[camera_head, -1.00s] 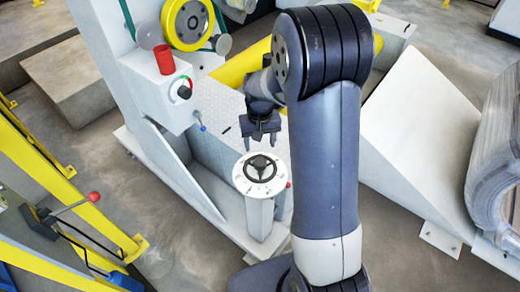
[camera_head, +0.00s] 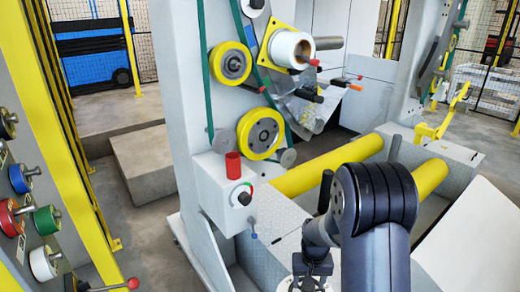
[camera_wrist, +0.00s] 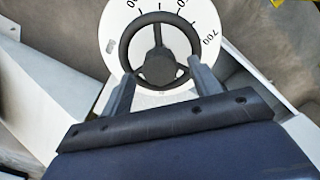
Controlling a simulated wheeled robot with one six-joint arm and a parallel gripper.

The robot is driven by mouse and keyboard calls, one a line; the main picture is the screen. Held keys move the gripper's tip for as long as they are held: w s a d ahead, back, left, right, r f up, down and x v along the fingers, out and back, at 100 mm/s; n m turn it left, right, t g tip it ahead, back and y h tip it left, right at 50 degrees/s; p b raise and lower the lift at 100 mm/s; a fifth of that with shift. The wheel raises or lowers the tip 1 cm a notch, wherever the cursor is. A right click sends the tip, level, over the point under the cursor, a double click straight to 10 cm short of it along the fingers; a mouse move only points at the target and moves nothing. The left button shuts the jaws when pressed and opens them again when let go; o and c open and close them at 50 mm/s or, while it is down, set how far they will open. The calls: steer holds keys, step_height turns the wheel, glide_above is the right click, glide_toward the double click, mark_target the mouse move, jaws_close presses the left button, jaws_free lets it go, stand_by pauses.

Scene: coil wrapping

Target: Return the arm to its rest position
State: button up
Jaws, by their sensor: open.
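My gripper (camera_wrist: 160,90) is open in the wrist view, its two fingers apart and empty. Beyond the fingertips is a black handwheel (camera_wrist: 160,75) on a white numbered dial; the fingers overlap its lower edge in the picture, and I cannot tell whether they touch it. In the head view my gripper (camera_head: 313,268) shows low in the frame, pointing down over the dial, whose white edge (camera_head: 285,285) is cut off at the bottom. My arm (camera_head: 375,220) is bent, with its elbow at the lower right.
The wrapping machine's white column (camera_head: 180,100) with a control box (camera_head: 222,195) stands left of my arm. Yellow rollers (camera_head: 320,173) lie behind it. A panel with coloured knobs (camera_head: 22,180) is at the far left. Floor (camera_head: 150,230) shows between panel and machine.

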step_height(320, 180, down, 3)
steer(key=shift+r, duration=0.1)
steer(key=shift+r+m+p, duration=0.15)
steer(key=shift+m+p, duration=0.15)
steer(key=shift+m, duration=0.5)
